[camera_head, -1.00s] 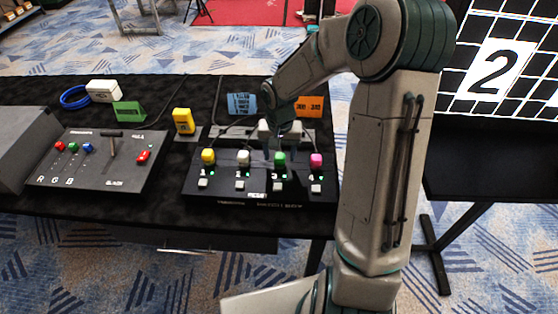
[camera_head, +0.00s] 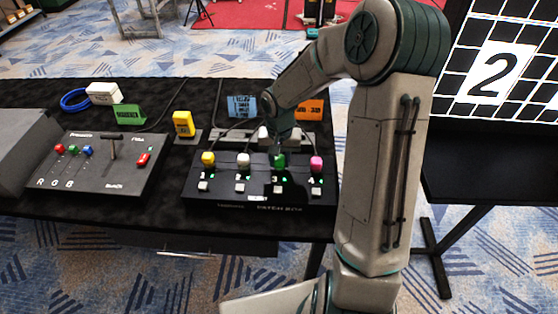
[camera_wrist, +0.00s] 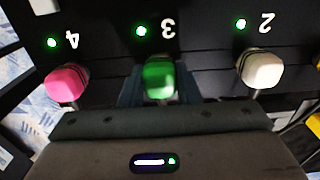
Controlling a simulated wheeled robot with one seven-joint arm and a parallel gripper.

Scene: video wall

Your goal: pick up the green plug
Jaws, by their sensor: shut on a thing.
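The green plug (camera_head: 279,160) is the third in a row of plugs on a black switch box (camera_head: 228,188), above the label 3. In the wrist view the green plug (camera_wrist: 159,80) sits between the dark fingers of my gripper (camera_wrist: 160,88). My gripper is shut on it. In the head view my gripper (camera_head: 280,150) reaches down onto the plug from behind. Whether the plug is still seated in its socket is hard to tell.
A pink plug (camera_wrist: 67,82) and a white plug (camera_wrist: 262,70) stand close on either side of the fingers. A yellow plug (camera_head: 208,158) is at the row's left end. A panel with coloured knobs (camera_head: 98,165) lies to the left. A yellow block (camera_head: 183,122) stands between.

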